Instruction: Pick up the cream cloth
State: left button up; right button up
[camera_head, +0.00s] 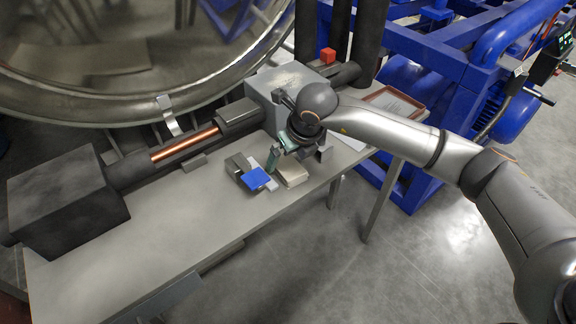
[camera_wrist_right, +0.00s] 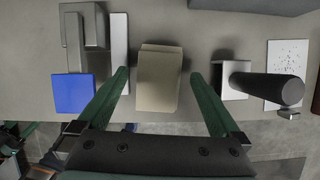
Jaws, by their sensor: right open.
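The cream cloth (camera_head: 292,174) is a folded beige block lying on the grey table near its front edge. In the right wrist view the cloth (camera_wrist_right: 160,82) lies between the two green fingers of my right gripper (camera_wrist_right: 160,72), with a gap on both sides. My right gripper (camera_head: 296,152) is open, pointing down above the cloth and partly covering it in the head view. I cannot tell how high the fingertips are above the table. My left gripper is not in view.
A blue square (camera_head: 256,179), a dark metal block (camera_head: 238,165) and a pale strip (camera_wrist_right: 119,50) lie left of the cloth. A dark cylinder on a white bracket (camera_wrist_right: 232,82) stands to its right. The table's left front (camera_head: 150,245) is clear.

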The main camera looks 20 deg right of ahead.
jog(key=shift+w+f, duration=0.2)
jog(key=shift+f, duration=0.35)
jog(key=shift+f+b, duration=0.15)
jog(key=shift+b, duration=0.2)
jog(key=c, duration=1.3)
jog(key=shift+r+p, duration=0.4)
jog(key=shift+p, duration=0.15)
notch_tip(320, 180, up, 3)
jog(key=s+a+r, duration=0.1)
jog(key=s+r, duration=0.2)
jog(key=s, duration=0.1)
jog(key=s+a+r+b, duration=0.1)
jog(key=s+r, duration=0.2)
jog(key=s, duration=0.2)
jog(key=s+a+r, duration=0.1)
jog(key=s+r, duration=0.2)
jog(key=s, duration=0.1)
jog(key=shift+s+a+r+b, duration=0.25)
jog(key=shift+s+r+b, duration=0.05)
jog(key=shift+b, duration=0.05)
